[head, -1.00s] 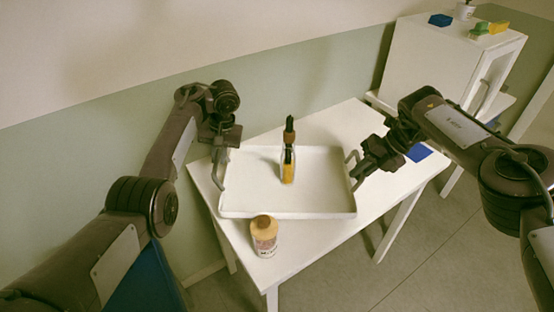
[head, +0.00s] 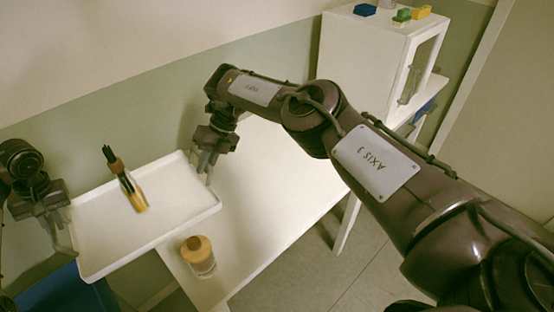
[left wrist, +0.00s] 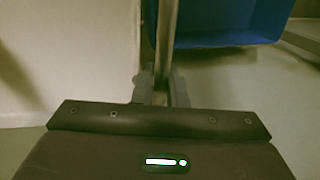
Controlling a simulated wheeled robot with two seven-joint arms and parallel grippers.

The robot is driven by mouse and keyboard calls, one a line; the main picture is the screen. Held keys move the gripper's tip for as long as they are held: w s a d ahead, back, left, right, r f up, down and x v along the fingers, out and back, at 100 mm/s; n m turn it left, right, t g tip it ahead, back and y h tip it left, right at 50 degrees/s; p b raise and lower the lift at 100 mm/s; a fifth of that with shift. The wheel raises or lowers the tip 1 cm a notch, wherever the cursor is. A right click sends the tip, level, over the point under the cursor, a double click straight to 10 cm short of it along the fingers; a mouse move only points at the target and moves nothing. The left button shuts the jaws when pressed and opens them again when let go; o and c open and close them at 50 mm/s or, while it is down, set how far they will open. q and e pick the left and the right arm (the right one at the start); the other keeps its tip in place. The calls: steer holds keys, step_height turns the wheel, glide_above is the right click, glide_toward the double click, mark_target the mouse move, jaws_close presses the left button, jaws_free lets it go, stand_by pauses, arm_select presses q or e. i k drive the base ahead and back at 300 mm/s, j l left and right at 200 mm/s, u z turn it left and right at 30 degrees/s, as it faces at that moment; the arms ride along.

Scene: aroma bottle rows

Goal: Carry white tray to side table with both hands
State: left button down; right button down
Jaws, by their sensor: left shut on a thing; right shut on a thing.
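The white tray (head: 160,215) is at the left of the head view, with much of it out past the left end of the white table (head: 262,185). A bottle with yellow-amber contents and a dark top (head: 133,190) stands in the tray, slanting in the picture. My left gripper (head: 62,240) is shut on the tray's left handle; the left wrist view shows the jaws (left wrist: 160,90) closed around a bar. My right gripper (head: 208,168) is shut on the tray's right handle. The gap between tray and table is hard to judge.
A bottle with a tan cap (head: 198,257) stands on the table close to the tray's front right corner. A blue bin (head: 70,290) is below the tray at lower left and also shows in the left wrist view (left wrist: 225,25). A white cabinet (head: 360,70) stands at the back right.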

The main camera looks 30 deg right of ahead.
mark_target(262, 167)
steer(key=l, duration=0.95)
steer(key=i+l, duration=0.1)
steer(key=l, duration=0.8)
